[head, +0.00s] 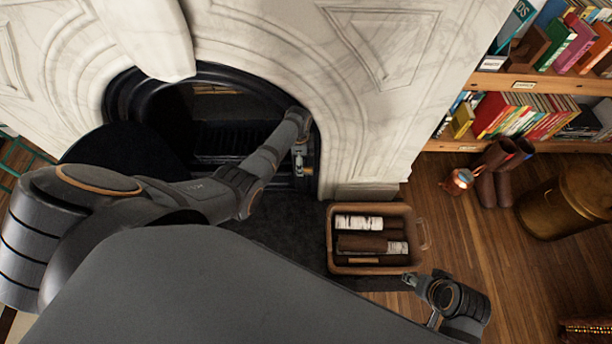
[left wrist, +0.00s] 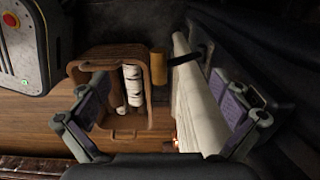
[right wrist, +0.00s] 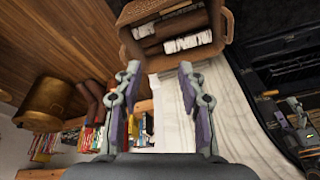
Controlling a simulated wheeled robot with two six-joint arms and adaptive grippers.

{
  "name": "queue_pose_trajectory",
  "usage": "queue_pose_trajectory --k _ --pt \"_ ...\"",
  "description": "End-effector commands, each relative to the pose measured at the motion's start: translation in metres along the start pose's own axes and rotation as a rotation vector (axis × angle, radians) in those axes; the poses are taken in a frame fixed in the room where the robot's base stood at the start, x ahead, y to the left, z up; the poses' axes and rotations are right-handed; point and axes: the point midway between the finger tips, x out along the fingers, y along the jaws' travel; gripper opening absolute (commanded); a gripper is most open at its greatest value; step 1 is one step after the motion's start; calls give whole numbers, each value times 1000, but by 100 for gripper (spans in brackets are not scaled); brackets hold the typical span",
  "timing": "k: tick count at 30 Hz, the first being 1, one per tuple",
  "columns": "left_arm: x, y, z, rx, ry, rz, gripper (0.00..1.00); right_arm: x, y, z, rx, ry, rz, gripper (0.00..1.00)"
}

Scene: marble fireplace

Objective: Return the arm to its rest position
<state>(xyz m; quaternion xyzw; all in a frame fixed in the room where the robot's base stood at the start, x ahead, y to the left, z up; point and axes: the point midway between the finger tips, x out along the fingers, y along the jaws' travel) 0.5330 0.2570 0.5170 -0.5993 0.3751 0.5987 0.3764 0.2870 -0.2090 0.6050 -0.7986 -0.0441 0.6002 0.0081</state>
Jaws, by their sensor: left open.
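My left arm (head: 215,190) reaches from the left across the fireplace opening. Its gripper (head: 300,160) is in front of the right side of the black arch. In the left wrist view the fingers of this gripper (left wrist: 165,105) are wide apart with nothing held between them. My right gripper (head: 408,282) is low at the right, just beside the lower right corner of the log basket (head: 332,240). In the right wrist view its fingers (right wrist: 160,75) are apart and empty, with the basket (right wrist: 136,12) beyond them.
The white marble surround (head: 375,95) stands close to my left gripper. The basket holds several logs (head: 360,222). A copper vessel (head: 460,181), brown boots (head: 490,180) and a brass bin (head: 565,205) stand at the right below a bookshelf (head: 520,82). Wooden floor (head: 450,230) is clear between.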

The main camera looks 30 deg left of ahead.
Motion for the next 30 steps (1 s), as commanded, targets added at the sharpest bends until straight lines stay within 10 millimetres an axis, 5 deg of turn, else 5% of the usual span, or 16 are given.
queue_pose_trajectory --k 7,23,26,30 --pt "-24 0 0 0 0 1 100 -24 -2 -7 0 0 0 40" --pt "-22 0 0 0 0 1 100 -22 -2 -6 0 0 0 40" --pt "-15 7 4 -22 -4 2 100 -16 0 -4 2 -6 4 40" --pt "22 49 29 -175 -17 -8 100 26 12 12 17 -37 28 40"
